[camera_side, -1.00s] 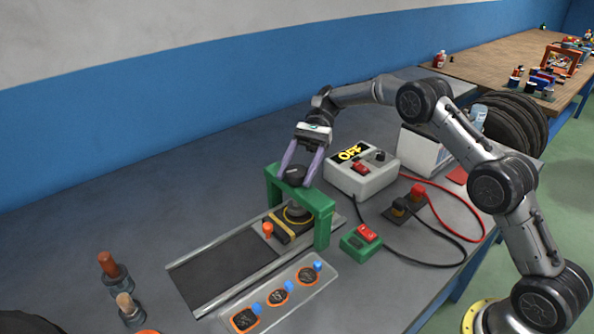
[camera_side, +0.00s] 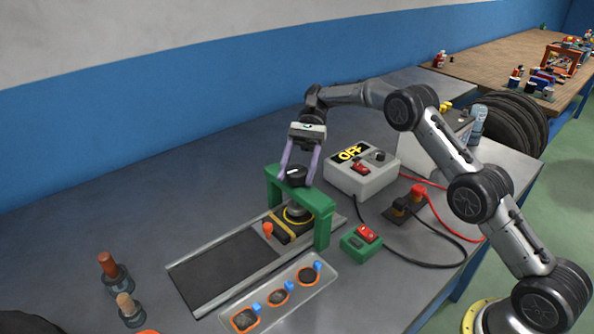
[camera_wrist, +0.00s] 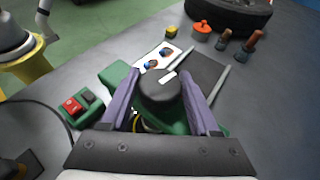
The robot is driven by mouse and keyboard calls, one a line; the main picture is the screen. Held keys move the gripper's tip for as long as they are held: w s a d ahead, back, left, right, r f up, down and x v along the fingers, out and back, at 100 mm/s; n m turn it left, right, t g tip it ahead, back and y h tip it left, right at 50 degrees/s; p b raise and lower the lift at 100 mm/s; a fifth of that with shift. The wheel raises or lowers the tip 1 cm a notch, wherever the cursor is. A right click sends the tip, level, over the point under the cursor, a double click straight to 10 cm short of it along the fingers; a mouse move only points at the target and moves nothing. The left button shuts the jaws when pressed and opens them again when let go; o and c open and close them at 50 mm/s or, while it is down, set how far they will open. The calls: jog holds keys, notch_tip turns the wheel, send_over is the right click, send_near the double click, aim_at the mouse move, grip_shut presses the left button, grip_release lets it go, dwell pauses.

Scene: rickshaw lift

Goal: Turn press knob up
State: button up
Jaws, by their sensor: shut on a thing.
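The press is a green frame (camera_side: 322,217) standing over a dark track. Its black round knob (camera_side: 295,177) sits on top and bears a white mark. In the wrist view the knob (camera_wrist: 161,89) lies between the two purple fingers. My gripper (camera_side: 297,182) is shut on the knob from above, one finger on each side. Under the frame there is a dark block with a yellow ring (camera_side: 297,214). The press's lower part is partly hidden by the frame.
A white box (camera_side: 362,174) marked OFF stands behind right, with red and black cables. A green switch box (camera_side: 361,242) is right of the press. A tray (camera_side: 279,295) with round pieces lies in front. Wooden-handled tools (camera_side: 112,268) stand at left.

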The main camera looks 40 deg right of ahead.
jog(key=o, duration=1.3)
jog(key=shift+o, duration=0.2)
jog(key=shift+r+m+t+y, duration=0.1)
jog(key=shift+m+t+y, duration=0.4)
jog(key=shift+m+t, duration=0.3)
